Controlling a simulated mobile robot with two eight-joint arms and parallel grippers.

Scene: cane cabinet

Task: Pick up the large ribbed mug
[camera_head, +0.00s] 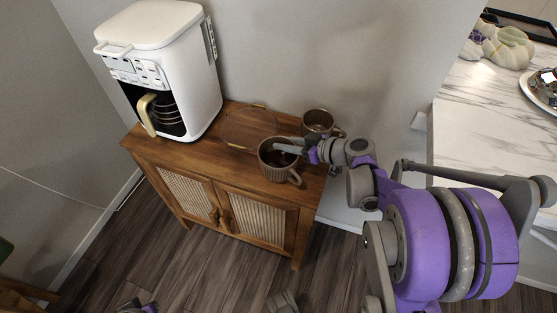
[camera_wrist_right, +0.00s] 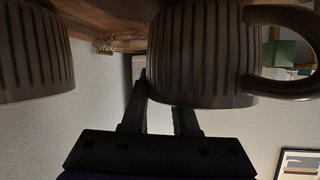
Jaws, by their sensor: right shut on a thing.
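The large ribbed mug (camera_head: 276,170), dark brown with vertical ribs, is upright at the front right of the wooden cabinet top. Its handle points right and toward the front. My right gripper (camera_head: 293,148) reaches in from the right and is shut on the mug's wall at the rim. In the right wrist view, the ribbed mug (camera_wrist_right: 200,55) appears upside down between and in front of my right gripper's fingers (camera_wrist_right: 162,118), and part of one finger is hidden behind it. I cannot tell whether its base touches the top.
A second brown mug (camera_head: 317,121) stands close behind, near the wall. A round wire-rimmed tray (camera_head: 243,128) lies left of the mugs. A white coffee machine (camera_head: 190,75) fills the cabinet's left end. A marble counter (camera_head: 470,120) is at the right.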

